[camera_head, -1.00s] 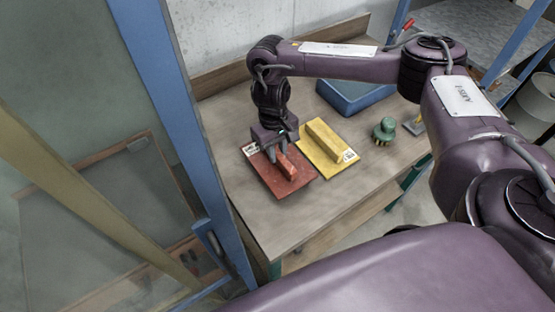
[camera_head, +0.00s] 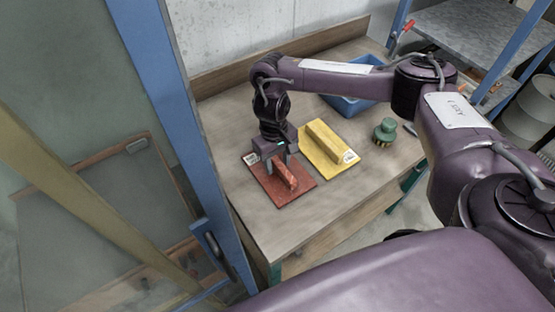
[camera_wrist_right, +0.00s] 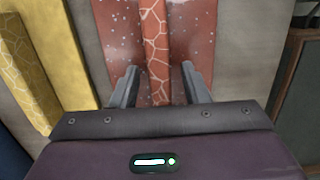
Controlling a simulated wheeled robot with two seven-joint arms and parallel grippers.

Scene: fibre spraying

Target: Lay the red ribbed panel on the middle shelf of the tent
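The red ribbed panel (camera_head: 297,197) lies flat on the wooden table, its raised rib (camera_head: 287,177) on top and a small white label at its far left corner. My right gripper (camera_head: 281,165) is low over the panel, at the far end of the rib. In the right wrist view, its two fingers (camera_wrist_right: 159,72) are apart, one on each side of the rib (camera_wrist_right: 155,40), with a gap on both sides. My left gripper is not in view. A blue frame (camera_head: 172,110) with cloudy see-through sheeting stands at the left; I cannot tell which part is a middle shelf.
A yellow ribbed panel (camera_head: 318,158) lies close beside the red one. A green brush-like tool (camera_head: 385,131) and a blue tray (camera_head: 352,106) are farther right and back. A wall stands behind the table (camera_head: 258,222); its front left is clear. Grey shelving (camera_head: 470,45) stands at the upper right.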

